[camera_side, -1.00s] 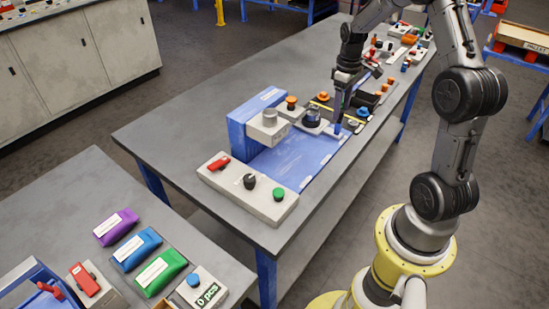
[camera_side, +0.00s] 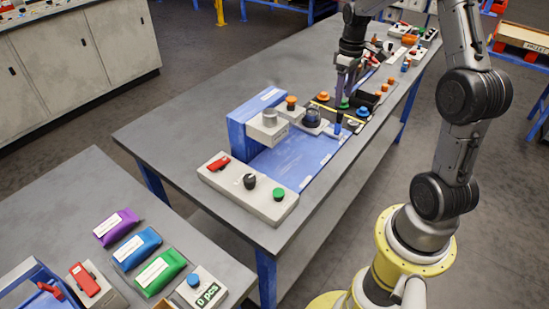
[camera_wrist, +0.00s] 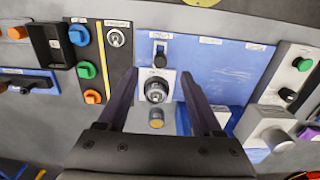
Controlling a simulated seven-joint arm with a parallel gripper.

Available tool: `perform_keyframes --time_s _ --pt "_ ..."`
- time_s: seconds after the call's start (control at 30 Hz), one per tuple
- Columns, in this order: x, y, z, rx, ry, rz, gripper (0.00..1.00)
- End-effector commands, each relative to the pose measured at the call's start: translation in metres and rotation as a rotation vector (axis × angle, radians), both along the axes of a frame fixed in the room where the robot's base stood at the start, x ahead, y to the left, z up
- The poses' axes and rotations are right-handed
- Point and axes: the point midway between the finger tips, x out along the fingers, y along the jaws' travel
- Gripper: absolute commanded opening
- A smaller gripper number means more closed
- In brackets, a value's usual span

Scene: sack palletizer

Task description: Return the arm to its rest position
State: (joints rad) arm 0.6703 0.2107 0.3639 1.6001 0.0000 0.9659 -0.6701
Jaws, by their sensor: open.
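My gripper (camera_side: 345,94) is above the far half of the middle table, over the panels beside the blue plate. Its dark fingers are apart and I see nothing held between them. In the wrist view my gripper (camera_wrist: 158,75) shows both fingers spread, with a round black-and-silver knob (camera_wrist: 155,90) and a small black switch (camera_wrist: 160,58) showing in the gap. The blue plate (camera_wrist: 225,65) lies to the right of the fingers. In the side view the blue plate (camera_side: 290,158) lies flat on the table. My upper wrist is partly cut off by the top edge.
The grey control box (camera_side: 247,190) with red, black and green controls sits at the table's (camera_side: 190,125) near end. A blue upright housing (camera_side: 250,118) stands behind the plate. Purple (camera_side: 116,227), blue (camera_side: 137,248) and green (camera_side: 160,272) sacks lie on the front-left table. The table's left side is clear.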

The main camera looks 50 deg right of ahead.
Motion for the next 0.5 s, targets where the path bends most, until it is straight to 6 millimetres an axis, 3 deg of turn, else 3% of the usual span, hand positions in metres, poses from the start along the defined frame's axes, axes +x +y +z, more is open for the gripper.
perform_keyframes --time_s 0.33,0.43,0.5 --pt "0.008 0.009 0.006 -0.008 -0.011 0.028 0.67" --pt "0.023 0.029 0.037 -0.049 -0.068 0.088 0.67" --pt "0.027 0.056 0.065 -0.078 -0.116 0.149 0.67"
